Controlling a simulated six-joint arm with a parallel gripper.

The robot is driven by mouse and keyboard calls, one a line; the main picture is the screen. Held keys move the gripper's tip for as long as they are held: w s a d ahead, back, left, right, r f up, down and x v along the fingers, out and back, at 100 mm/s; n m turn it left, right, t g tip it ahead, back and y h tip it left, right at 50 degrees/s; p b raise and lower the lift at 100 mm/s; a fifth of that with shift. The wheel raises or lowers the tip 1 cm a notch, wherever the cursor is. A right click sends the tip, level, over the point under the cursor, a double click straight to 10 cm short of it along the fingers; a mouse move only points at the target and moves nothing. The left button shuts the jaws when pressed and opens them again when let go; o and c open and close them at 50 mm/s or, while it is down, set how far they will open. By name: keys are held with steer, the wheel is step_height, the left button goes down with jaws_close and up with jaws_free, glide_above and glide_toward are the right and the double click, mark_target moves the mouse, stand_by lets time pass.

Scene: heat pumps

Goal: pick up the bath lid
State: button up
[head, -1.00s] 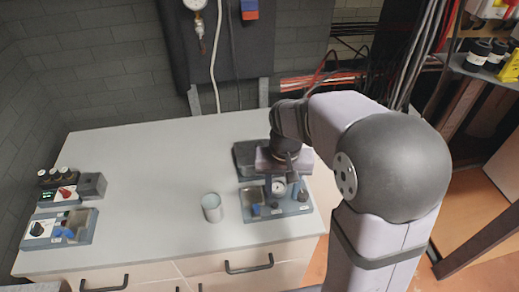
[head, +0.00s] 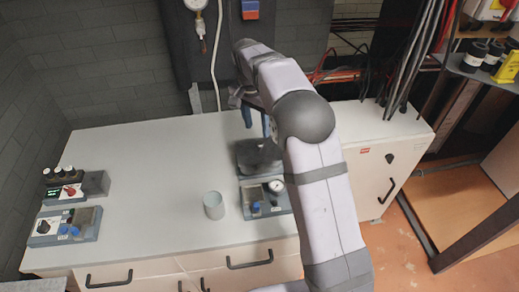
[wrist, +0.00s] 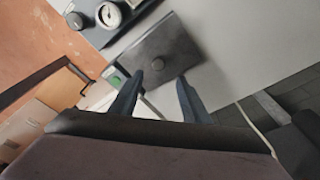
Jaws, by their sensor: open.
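The bath lid looks to be the dark square plate with a round knob (wrist: 158,62) in the wrist view. In the head view the dark square (head: 258,153) lies at the back right of the bench, partly hidden by my arm. My gripper (wrist: 160,80) is open and empty, its two blue-grey fingers apart. In the wrist view the fingertips overlap the plate's near edge, with the knob between and beyond them. In the head view my gripper (head: 257,120) points down above the plate, clear of it.
A unit with a round gauge (head: 276,186) sits in front of the plate. A pale cup (head: 213,205) stands to its left. Two control units (head: 64,227) are at the bench's left end. The bench middle (head: 150,170) is clear. Cables and a wall panel are behind.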

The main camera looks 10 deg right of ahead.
mark_target(259, 143)
steer(key=shift+w+d+f+p, duration=0.1)
steer(key=shift+f+p, duration=0.25)
steer(key=shift+f, duration=0.65)
steer(key=shift+d+f+p, duration=0.15)
steer(key=shift+f+p, duration=1.05)
steer(key=shift+f, duration=1.4)
jaws_close()
